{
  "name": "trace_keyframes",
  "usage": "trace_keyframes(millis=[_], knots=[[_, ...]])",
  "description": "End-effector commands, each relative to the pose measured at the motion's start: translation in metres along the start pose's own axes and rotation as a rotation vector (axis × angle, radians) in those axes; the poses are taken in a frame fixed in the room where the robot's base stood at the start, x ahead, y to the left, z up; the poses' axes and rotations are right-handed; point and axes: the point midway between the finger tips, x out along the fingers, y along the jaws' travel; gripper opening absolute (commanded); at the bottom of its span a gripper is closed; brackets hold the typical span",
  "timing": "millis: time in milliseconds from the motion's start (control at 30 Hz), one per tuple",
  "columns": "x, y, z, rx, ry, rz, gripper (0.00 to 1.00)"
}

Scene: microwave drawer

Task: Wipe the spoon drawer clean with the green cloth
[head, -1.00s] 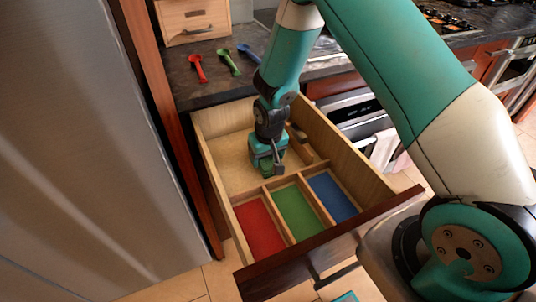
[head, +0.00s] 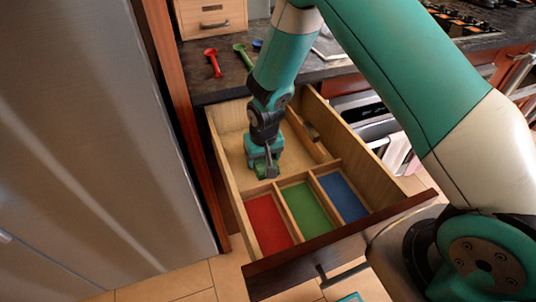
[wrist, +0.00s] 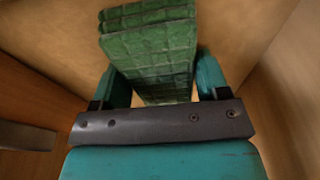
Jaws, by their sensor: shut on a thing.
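My gripper (head: 262,160) reaches down into the back section of the open spoon drawer (head: 226,158). It is shut on the green cloth (wrist: 150,50), which shows folded and checked between the fingers in the wrist view. In the head view the cloth is mostly hidden by my gripper. The front of the drawer has a red compartment (head: 268,226), a green compartment (head: 306,208) and a blue compartment (head: 343,196). A red spoon (head: 213,62) and a green spoon (head: 243,55) lie on the counter. A blue spoon (head: 258,44) is partly hidden behind my arm.
The dark counter (head: 215,88) lies behind the drawer, with a wooden box (head: 212,16) on it. A tall steel fridge (head: 90,130) stands close on the left. A wooden divider (head: 308,138) runs along the drawer's right side. The coloured compartments look empty.

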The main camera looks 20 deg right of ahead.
Motion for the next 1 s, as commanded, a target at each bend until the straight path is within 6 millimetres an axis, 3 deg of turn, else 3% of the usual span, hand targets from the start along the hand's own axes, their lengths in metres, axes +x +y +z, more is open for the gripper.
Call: trace_keyframes(millis=[633, 1000], knots=[[-0.002, -0.032, 0.001, -0.002, -0.003, -0.001, 0.50], [-0.005, -0.030, 0.000, 0.001, -0.002, 0.000, 0.50]])
